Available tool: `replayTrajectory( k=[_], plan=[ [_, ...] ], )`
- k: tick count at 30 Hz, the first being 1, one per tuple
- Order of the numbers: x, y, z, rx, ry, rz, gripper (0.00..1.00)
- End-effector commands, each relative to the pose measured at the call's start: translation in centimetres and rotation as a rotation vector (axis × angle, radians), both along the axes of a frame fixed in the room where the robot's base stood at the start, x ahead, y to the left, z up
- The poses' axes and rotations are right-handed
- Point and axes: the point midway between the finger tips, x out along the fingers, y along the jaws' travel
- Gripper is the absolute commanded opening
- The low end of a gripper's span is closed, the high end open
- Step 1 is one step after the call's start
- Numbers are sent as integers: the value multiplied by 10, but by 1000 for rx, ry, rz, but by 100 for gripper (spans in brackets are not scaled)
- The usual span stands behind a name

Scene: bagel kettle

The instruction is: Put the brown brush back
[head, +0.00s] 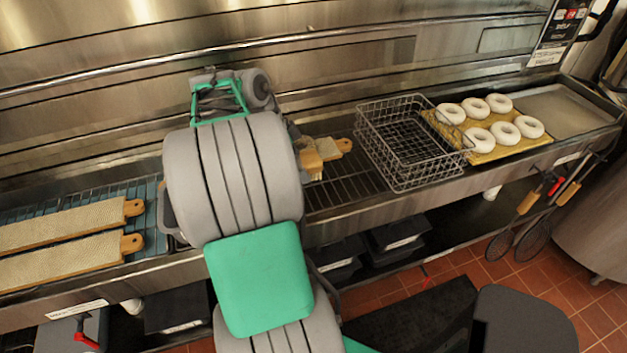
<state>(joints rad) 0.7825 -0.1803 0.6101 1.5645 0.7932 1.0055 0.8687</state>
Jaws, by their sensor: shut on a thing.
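The brown brush (310,160) shows just right of my arm, over the wire rack on the steel counter. Its wooden block and pale bristles are partly in view; the rest is behind my arm. A wooden handle end (343,145) sticks out to its right; I cannot tell whether it belongs to the brush. My gripper (294,133) is mostly hidden behind my grey arm, with only a dark edge showing beside the brush. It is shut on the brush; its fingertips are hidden.
A wire basket (404,183) stands right of the brush, beside a yellow tray (483,156) of white bagels. Two long boards (60,228) lie on the left rack. A steel rail (330,36) runs along the back wall. Skimmers (533,239) hang at the right front.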

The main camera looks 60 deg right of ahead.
Motion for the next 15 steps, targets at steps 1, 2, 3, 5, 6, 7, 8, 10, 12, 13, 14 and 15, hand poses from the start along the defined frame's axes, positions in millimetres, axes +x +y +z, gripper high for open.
replayTrajectory(
  k=[1, 2, 3, 5, 6, 7, 8, 10, 12, 13, 14, 15],
  plan=[
    [-7, -9, -11, 4, 4, -5, 22],
    [-9, -14, -18, 3, 3, -4, 22],
    [-12, -20, -26, 4, 4, -2, 22],
    [-15, -28, -36, 2, 2, -2, 22],
    [-17, -32, -42, 1, 1, -1, 22],
    [-17, -35, -45, 2, 2, 0, 22],
    [-18, -37, -47, 1, 1, 1, 22],
    [-21, -42, -55, 1, 1, 1, 22],
    [-23, -45, -66, 3, 3, 2, 22],
    [-22, -44, -71, 4, 3, 3, 22],
    [-22, -44, -76, 2, 2, 3, 22],
    [-22, -45, -82, 3, 1, 4, 22]
  ],
)
